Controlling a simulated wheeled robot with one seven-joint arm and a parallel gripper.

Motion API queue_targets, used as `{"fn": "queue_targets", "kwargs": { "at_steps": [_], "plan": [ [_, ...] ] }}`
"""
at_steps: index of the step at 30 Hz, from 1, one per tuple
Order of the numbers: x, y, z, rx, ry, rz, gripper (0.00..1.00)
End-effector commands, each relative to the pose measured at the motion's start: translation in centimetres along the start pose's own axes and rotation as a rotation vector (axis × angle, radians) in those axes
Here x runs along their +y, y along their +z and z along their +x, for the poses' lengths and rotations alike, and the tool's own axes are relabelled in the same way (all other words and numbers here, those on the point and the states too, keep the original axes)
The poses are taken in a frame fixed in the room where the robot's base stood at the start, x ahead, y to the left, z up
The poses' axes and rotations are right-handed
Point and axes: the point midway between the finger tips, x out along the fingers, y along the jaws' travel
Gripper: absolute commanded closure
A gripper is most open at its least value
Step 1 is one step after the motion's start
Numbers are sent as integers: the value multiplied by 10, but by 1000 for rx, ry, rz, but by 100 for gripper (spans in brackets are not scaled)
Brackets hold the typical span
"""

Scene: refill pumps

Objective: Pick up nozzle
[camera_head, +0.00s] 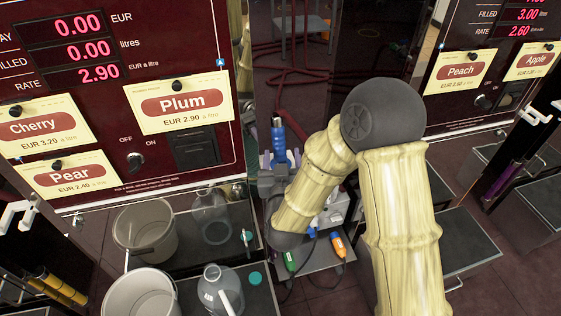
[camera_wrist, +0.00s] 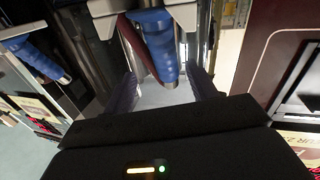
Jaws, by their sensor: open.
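A blue nozzle (camera_wrist: 154,42) with a metal tip hangs by a white holder at the top of the wrist view. It also shows in the head view (camera_head: 279,142), upright just beyond my gripper. My gripper (camera_wrist: 162,82) is open, with one dark finger on each side of the nozzle's lower part. I cannot tell whether either finger touches it. In the head view my gripper (camera_head: 278,160) is partly hidden by its own body and my arm.
A second blue shape (camera_wrist: 35,55), a nozzle or a reflection, is at left in the wrist view. The Plum pump panel (camera_head: 215,150) stands left of my gripper. Below are a bucket (camera_head: 140,296), a clear bottle (camera_head: 215,290), and green (camera_head: 290,261) and orange (camera_head: 338,247) items.

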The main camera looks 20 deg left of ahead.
Motion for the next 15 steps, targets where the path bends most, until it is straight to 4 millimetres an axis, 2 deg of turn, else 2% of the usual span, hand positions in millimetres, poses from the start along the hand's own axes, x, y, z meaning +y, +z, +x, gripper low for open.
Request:
{"fn": "queue_targets", "kwargs": {
  "at_steps": [3,6,15],
  "plan": [
    [1,-1,19,2,3,1,43],
    [0,0,26,0,1,0,43],
    [0,0,28,1,0,-1,43]
  ]
}}
